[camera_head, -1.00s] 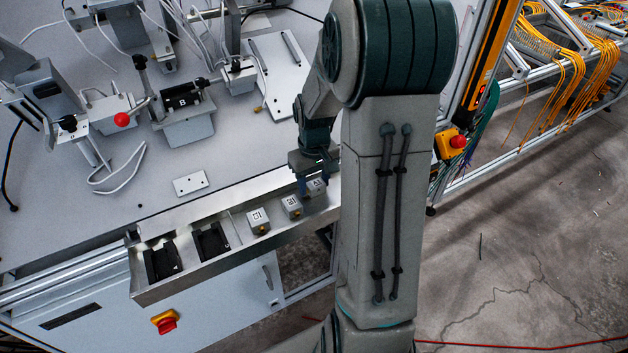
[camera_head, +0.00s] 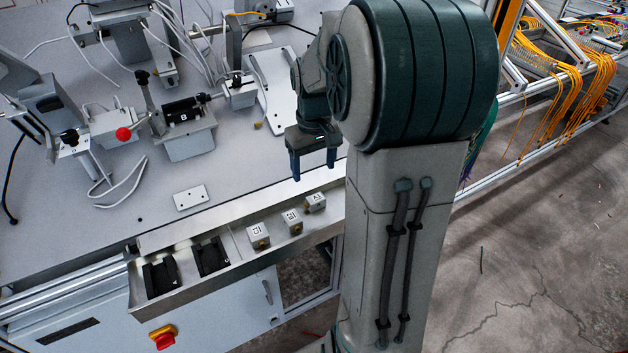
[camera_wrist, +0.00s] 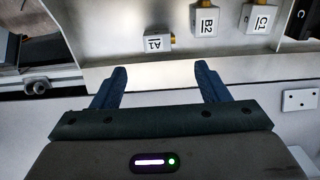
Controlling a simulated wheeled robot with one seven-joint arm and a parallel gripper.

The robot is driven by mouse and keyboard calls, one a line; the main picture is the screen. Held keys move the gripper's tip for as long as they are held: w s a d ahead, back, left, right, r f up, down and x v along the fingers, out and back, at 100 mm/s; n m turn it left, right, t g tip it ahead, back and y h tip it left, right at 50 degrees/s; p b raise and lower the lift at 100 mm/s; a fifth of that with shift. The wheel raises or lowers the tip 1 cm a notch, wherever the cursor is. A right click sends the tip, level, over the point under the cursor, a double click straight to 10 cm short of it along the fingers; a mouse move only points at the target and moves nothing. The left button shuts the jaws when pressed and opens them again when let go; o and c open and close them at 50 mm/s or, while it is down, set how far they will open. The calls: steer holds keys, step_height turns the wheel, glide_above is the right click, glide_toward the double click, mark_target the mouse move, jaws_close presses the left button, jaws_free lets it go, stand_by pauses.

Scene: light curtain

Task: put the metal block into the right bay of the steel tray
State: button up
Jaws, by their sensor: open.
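Three small metal blocks stand in the right part of the long steel tray (camera_head: 150,240): C1 (camera_head: 258,236), B2 (camera_head: 292,221) and A1 (camera_head: 315,203). They also show at the top of the wrist view as C1 (camera_wrist: 263,18), B2 (camera_wrist: 206,20) and A1 (camera_wrist: 158,43). My gripper (camera_head: 313,170) is open and empty, beyond A1 at the tray's far side. In the wrist view its fingers (camera_wrist: 161,70) are apart, with A1 ahead of the gap between them, not touching. My arm hides the tray's right end in the head view.
Two black inserts (camera_head: 161,277) (camera_head: 211,256) sit in the tray's left part. A fixture marked B (camera_head: 185,120) and a white plate (camera_head: 190,197) are on the grey table. A red knob (camera_head: 123,133) and cables are at the left.

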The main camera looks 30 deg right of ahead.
steer(key=s+a+r+t, duration=0.3)
steer(key=s+a, duration=0.9)
steer(key=s, duration=0.4)
steer(key=shift+w, duration=0.1)
stand_by(1.0)
